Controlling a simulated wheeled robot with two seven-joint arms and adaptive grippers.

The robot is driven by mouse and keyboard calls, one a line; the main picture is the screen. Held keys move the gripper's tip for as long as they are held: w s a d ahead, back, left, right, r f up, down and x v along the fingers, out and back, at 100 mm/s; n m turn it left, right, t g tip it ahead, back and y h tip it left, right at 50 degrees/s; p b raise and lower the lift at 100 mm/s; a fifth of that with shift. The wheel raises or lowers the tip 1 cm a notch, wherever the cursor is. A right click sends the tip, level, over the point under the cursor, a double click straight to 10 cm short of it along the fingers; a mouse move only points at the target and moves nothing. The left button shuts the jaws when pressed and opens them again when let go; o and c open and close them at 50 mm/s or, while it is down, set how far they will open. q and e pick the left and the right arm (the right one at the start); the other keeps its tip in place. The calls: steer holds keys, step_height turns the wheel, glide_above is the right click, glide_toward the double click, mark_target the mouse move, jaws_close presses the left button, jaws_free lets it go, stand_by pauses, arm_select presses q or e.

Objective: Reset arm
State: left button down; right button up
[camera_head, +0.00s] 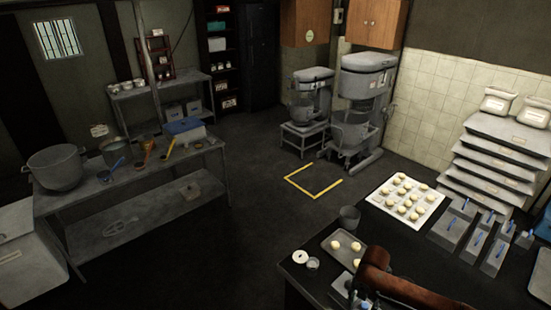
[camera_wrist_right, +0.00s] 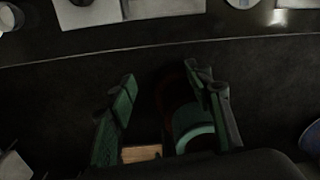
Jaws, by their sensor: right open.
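My right arm comes in at the bottom right of the head view, a reddish-brown link over the front of the dark counter (camera_head: 440,262). In the right wrist view my right gripper (camera_wrist_right: 168,97) shows two green-padded fingers spread apart, with nothing between their tips. Behind and below the fingers lie dark surfaces, and a curved edge runs across above them. My left arm and left gripper are not in view.
On the counter are a tray of dough balls (camera_head: 407,187), a smaller tray (camera_head: 330,243), a grey cup (camera_head: 349,217) and several metal boxes with blue handles (camera_head: 450,230). A work table (camera_head: 60,203) stands at the left, mixers (camera_head: 365,85) at the back. Open floor lies between.

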steer(key=s+a+f+m+t+y, duration=0.1)
steer(key=s+a+f+m+y, duration=0.2)
steer(key=a, duration=0.4)
steer(key=s+a+f+m+t, duration=0.1)
steer(key=s+a+f+m, duration=0.2)
steer(key=s+a+m, duration=0.3)
steer(key=s+d+m+t+h, duration=0.2)
steer(key=s+d+m+h, duration=0.1)
steer(key=s+d+m, duration=1.4)
step_height(320, 180, down, 36)
steer(key=m+g+b, duration=0.1)
steer(key=b, duration=0.7)
steer(key=s+f+b, duration=0.4)
steer(key=s+f, duration=0.6)
steer(key=f, duration=0.3)
steer(key=s+f+g+b, duration=0.1)
steer(key=s+f+b, duration=0.3)
steer(key=s+f, duration=0.7)
step_height(320, 180, down, 3)
steer(key=shift+a+f+n+g, duration=0.1)
steer(key=shift+a+n+g, duration=0.15)
steer(key=shift+n+g, duration=0.05)
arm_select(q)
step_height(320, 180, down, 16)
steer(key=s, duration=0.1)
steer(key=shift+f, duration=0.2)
arm_select(e)
steer(key=shift+c, duration=0.7)
